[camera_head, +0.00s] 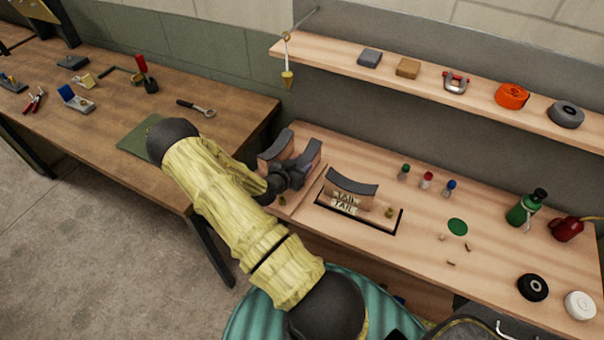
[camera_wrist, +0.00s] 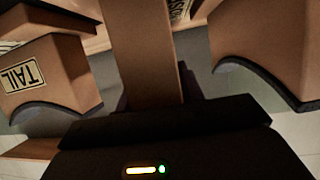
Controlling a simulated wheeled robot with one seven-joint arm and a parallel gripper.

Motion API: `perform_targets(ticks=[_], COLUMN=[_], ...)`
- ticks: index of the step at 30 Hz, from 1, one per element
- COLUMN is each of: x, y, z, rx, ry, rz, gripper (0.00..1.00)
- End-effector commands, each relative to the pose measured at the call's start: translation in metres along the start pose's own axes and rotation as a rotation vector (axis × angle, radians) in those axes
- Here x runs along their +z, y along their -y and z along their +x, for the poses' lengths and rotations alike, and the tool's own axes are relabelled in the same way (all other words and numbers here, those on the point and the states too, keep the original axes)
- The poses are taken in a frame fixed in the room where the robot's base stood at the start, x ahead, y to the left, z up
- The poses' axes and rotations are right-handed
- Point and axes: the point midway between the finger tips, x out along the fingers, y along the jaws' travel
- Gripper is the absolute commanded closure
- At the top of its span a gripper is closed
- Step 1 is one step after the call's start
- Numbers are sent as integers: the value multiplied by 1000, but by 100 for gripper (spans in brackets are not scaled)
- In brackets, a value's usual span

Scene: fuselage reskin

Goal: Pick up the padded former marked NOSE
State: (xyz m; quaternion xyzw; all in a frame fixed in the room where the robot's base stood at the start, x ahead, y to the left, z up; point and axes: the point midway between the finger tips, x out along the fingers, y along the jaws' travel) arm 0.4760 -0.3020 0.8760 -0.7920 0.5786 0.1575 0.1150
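A wooden former with a dark curved pad (camera_head: 347,183) and TAIL labels stands on the bench, right of my gripper. In the wrist view a TAIL-marked wooden block (camera_wrist: 62,72) is at the left. My gripper (camera_head: 290,178) is at dark-padded wooden pieces (camera_head: 278,145) and partly covers them; their marking is hidden in the head view. In the wrist view a wooden piece (camera_wrist: 143,50) runs up the middle, and a cut-off label (camera_wrist: 179,9) beside it shows a few letters, perhaps part of NOSE. Another padded wooden block (camera_wrist: 260,35) is at the right. The fingertips and any contact are not clear.
A dark-edged recess (camera_head: 398,222) surrounds the TAIL former. Small coloured bottles (camera_head: 427,180), a green bottle (camera_head: 521,210) and a red can (camera_head: 566,230) stand to the right. A shelf (camera_head: 330,52) overhangs behind, with a plumb bob (camera_head: 287,78) hanging at its left end.

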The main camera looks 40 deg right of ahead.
Motion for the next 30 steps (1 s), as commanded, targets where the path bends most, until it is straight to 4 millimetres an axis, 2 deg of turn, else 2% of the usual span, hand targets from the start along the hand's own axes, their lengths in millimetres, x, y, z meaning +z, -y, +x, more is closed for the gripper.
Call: perform_targets(ticks=[1,5,20,26,30], x=[0,0,-7,-26,-47], y=[0,0,1,0,1], z=[0,0,-2,-10,-19], rx=[0,-1,-1,-1,-1], ry=[0,0,-4,-5,-4], rz=[0,0,2,6,6], gripper=[76,100,100,100,100])
